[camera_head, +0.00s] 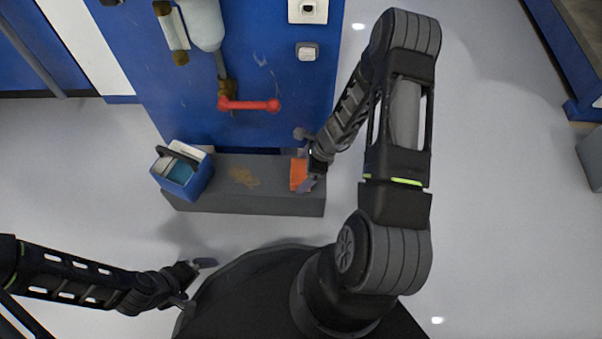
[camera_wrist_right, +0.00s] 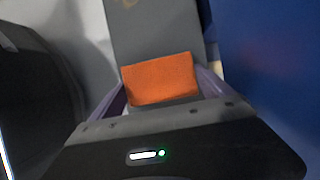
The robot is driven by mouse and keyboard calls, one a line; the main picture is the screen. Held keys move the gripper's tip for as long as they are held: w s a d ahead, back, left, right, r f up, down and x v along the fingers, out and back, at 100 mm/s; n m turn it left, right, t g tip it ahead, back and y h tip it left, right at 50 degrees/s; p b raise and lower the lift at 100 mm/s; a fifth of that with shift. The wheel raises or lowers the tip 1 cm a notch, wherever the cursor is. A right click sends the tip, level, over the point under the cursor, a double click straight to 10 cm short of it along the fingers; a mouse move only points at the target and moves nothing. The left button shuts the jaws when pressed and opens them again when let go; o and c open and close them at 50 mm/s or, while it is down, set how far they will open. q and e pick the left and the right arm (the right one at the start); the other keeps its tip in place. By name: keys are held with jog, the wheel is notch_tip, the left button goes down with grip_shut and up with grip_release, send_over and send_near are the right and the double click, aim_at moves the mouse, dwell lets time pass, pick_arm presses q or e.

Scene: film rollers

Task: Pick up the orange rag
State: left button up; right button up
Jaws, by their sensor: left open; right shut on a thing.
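The orange rag (camera_head: 299,174) is at the right end of a low grey bench (camera_head: 262,204) in the head view. My right gripper (camera_head: 307,172) is at the rag, its fingers shut on it. In the right wrist view the rag (camera_wrist_right: 160,79) is a flat orange piece between the two fingers of my right gripper (camera_wrist_right: 160,88), with the grey bench top beyond it. I cannot tell whether the rag is clear of the bench. My left gripper (camera_head: 196,283) is open and empty at the lower left of the head view, away from the bench.
A blue box with a dark handle (camera_head: 184,172) stands at the bench's left end. A blue machine panel (camera_head: 280,75) rises behind the bench, with a red lever (camera_head: 249,104) and a white cylinder (camera_head: 203,22). The floor on both sides is clear.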

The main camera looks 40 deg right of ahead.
aim_at(297, 171)
jog(key=shift+r, duration=0.1)
jog(key=shift+r+p, duration=0.35)
jog(key=shift+r, duration=0.1)
notch_tip(297, 171, up, 3)
jog(key=shift+r+p, duration=0.1)
jog(key=shift+p, duration=0.95)
jog(key=s+d+p, duration=0.2)
jog(key=s+d, duration=0.9)
jog(key=d, duration=0.3)
jog(key=shift+d+f, duration=0.2)
jog(key=shift+f, duration=0.2)
